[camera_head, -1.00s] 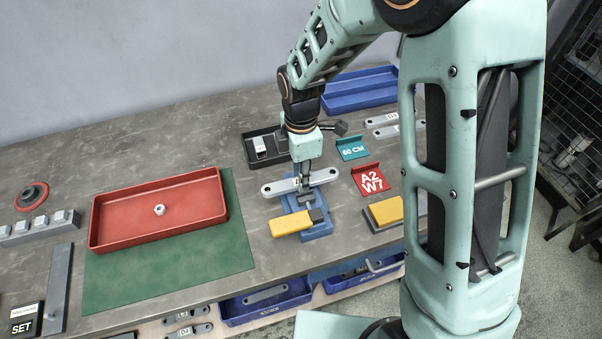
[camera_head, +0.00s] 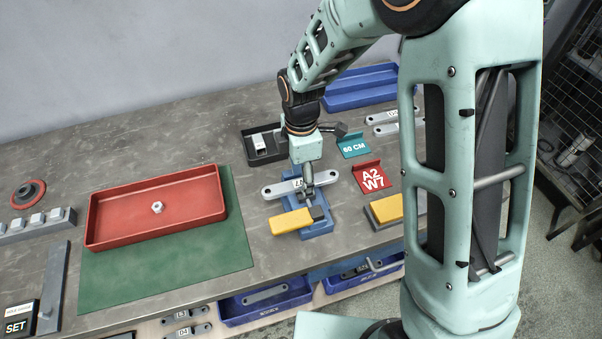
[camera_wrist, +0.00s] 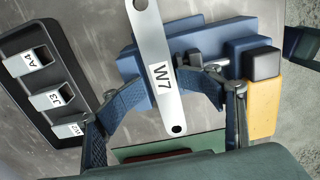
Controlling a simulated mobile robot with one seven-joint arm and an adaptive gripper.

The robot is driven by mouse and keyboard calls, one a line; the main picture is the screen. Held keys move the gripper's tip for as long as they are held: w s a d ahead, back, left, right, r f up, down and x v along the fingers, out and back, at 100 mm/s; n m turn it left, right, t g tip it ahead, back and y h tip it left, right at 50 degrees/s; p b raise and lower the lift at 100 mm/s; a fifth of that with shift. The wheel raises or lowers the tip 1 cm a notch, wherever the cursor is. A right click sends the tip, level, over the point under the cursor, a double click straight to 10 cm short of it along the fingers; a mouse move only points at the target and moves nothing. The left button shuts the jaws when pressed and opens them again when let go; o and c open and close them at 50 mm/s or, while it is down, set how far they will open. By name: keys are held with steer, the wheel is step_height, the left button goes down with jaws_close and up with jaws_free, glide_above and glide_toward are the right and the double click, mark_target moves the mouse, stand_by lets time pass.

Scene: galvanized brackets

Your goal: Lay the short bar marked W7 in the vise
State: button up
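The short grey bar marked W7 (camera_head: 283,190) extends crosswise over the blue vise (camera_head: 318,229) with the yellow handle. In the wrist view, the bar (camera_wrist: 160,70) shows its W7 label and a hole at each end. My gripper (camera_head: 309,184) points down at the bar's middle. The vise (camera_wrist: 205,38) is behind the bar there. I cannot tell whether the bar rests in the jaws or hangs just above them.
A black tray (camera_wrist: 22,88) with labelled slots is beside the vise. A teal sign (camera_head: 353,147) and a red A2 W7 sign (camera_head: 371,178) stand to the right. A red tray (camera_head: 125,235) sits on a green mat (camera_head: 160,273). A yellow-topped block (camera_head: 387,209) is right of the vise.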

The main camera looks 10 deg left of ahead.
steer(key=shift+s+d+f, duration=0.1)
steer(key=shift+s, duration=0.05)
stand_by(0.5)
steer(key=shift+r, duration=0.3)
step_height(320, 180, up, 8)
steer(key=shift+f, duration=0.2)
stand_by(0.4)
